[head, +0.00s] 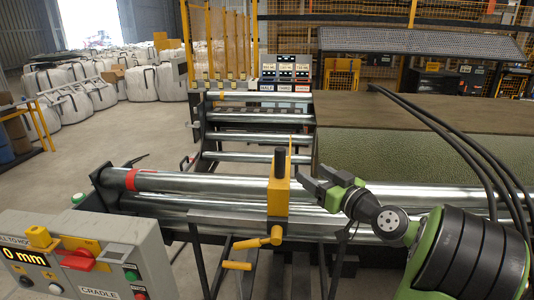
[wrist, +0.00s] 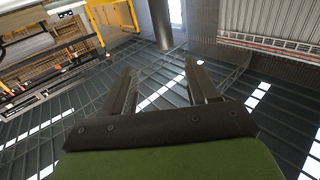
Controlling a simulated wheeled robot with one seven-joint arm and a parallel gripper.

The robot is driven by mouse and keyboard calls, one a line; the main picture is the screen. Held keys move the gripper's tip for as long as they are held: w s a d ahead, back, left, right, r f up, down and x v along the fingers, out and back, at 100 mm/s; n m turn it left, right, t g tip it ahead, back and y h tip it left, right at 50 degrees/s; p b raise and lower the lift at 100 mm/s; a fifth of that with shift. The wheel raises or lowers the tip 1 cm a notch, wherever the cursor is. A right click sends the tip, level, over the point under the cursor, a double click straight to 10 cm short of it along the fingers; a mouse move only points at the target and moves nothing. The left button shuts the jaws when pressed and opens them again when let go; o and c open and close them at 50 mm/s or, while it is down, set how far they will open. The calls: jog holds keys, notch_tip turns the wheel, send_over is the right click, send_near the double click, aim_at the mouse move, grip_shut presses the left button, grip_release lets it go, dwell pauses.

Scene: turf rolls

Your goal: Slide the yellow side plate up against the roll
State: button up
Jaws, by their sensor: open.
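The yellow side plate (head: 278,203) stands upright across the shiny steel cradle rollers (head: 205,182), with a black knob on top and a yellow lever (head: 258,242) low in front. My gripper (head: 310,181) is just right of the plate in the head view, open and empty, its fingers pointing left; I cannot tell whether it touches. In the wrist view my open fingers (wrist: 160,70) have only floor and roof structure beyond them, and the plate does not show. Green turf (head: 400,155) hangs over the front of the bed behind my gripper. I cannot make out a separate wound roll.
A control box (head: 90,255) reading "0 mm" stands at lower left. A red band (head: 131,180) circles the left end of the roller. Black cables hang at right over the turf.

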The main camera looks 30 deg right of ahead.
aim_at(276, 152)
jog(key=w+p, duration=0.1)
jog(key=w, duration=0.4)
jog(key=w+p, duration=0.1)
jog(key=w, duration=0.4)
jog(key=w+a+p, duration=0.1)
jog(key=w, duration=0.4)
jog(key=shift+w, duration=0.35)
grip_shut()
